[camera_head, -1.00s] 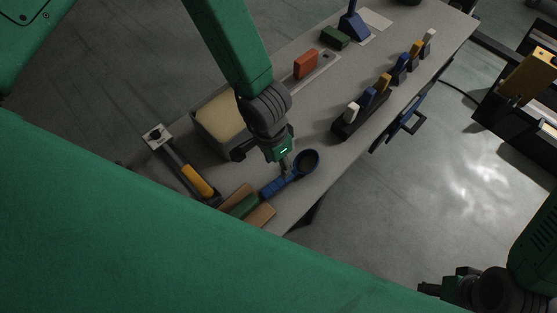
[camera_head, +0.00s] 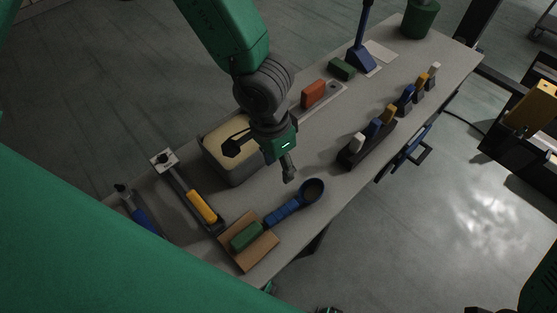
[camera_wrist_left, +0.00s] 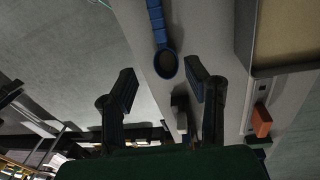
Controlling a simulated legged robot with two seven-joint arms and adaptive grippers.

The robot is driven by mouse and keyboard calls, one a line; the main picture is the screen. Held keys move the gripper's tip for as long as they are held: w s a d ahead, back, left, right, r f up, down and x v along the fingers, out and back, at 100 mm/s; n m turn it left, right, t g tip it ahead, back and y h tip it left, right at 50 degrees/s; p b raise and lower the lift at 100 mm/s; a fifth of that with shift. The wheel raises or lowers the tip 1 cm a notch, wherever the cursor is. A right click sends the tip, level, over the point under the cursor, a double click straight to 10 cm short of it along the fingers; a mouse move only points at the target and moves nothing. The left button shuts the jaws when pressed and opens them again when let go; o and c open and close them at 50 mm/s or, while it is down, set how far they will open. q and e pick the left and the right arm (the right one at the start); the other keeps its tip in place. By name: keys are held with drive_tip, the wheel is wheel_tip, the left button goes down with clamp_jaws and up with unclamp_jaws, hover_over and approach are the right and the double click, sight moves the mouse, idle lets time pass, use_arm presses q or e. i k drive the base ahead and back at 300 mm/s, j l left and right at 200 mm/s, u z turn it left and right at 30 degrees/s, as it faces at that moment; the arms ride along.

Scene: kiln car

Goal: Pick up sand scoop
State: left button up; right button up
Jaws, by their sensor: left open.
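The sand scoop (camera_head: 285,210) lies on the grey table, with a ribbed blue handle and a round dark bowl (camera_head: 312,189) at its upper right end. In the left wrist view the scoop (camera_wrist_left: 157,24) shows at the top, its bowl just beyond and between the fingertips. My left gripper (camera_head: 262,161) is open and empty, above the table and up-left of the scoop in the head view. Its two spread fingers also show in the left wrist view (camera_wrist_left: 163,83). It appears apart from the scoop. My right gripper is not in view.
A brown board (camera_head: 262,250) with a green block (camera_head: 246,236) lies close to the scoop's handle end. A rack (camera_head: 352,158) with several coloured pieces stands to the right. The table's edge is near the scoop.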

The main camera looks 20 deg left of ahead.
sight(311, 191)
drive_tip(key=k+l, duration=0.1)
drive_tip(key=l, duration=0.3)
drive_tip(key=k+l, duration=0.1)
drive_tip(key=l, duration=0.3)
drive_tip(key=k+l, duration=0.1)
drive_tip(key=l, duration=0.25)
